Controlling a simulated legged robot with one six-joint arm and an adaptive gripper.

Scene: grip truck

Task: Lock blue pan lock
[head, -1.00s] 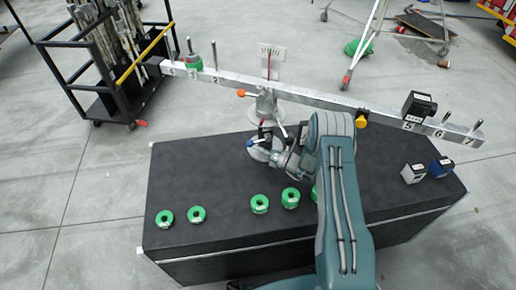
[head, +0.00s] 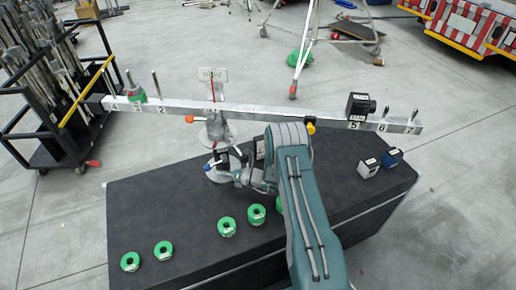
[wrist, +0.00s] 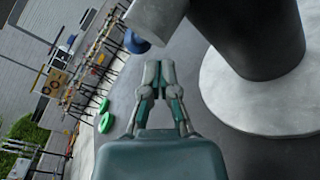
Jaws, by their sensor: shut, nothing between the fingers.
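The blue pan lock (head: 207,167) is a small blue knob at the lower part of the balance stand, left of my gripper in the head view. In the wrist view a blue round knob (wrist: 135,42) shows at the end of a grey cylinder (wrist: 155,18), ahead and slightly left of my fingertips. My gripper (wrist: 158,68) is shut and empty, with a visible gap between it and the knob. In the head view my gripper (head: 240,178) is small, close to the stand's base, and its fingers are hard to make out.
The numbered balance beam (head: 265,112) spans above, carrying a green weight (head: 137,94) and a black block (head: 357,107). Green rings (head: 227,227) and two small blocks (head: 368,168) sit on the black box top (head: 185,205). A dark column on a white round base (wrist: 215,95) stands right of my gripper.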

